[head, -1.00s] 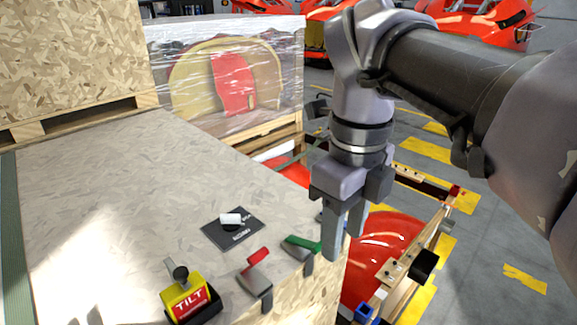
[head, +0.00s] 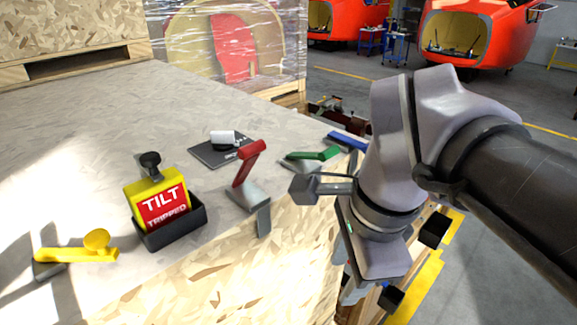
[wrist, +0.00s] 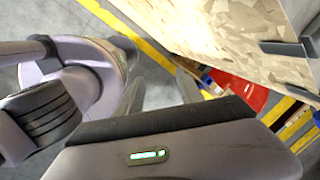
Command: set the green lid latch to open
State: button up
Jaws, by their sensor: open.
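The green lid latch (head: 315,155) is on the crate top near its right edge. Its green handle lies low over a grey metal base, roughly along the lid surface. My gripper (head: 358,287) points down beyond the crate's right edge, below and to the right of the green latch, apart from it. It is open and holds nothing that I can see; its fingers are partly hidden in the head view. The wrist view shows the crate's side wall and a grey bracket (wrist: 288,46), but no green handle.
A red latch (head: 250,163) stands raised left of the green one; a blue latch (head: 347,140) lies beyond it, near my arm. A yellow tilt indicator (head: 160,200), yellow latch (head: 75,254) and black plate (head: 218,150) are also on the crate top (head: 90,110).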

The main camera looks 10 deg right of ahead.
notch_tip(320, 180, down, 6)
jog(key=n+b, duration=0.2)
jog(key=b, duration=0.1)
jog(key=shift+s+a+n+t, duration=0.3)
jog(key=shift+s+t, duration=0.1)
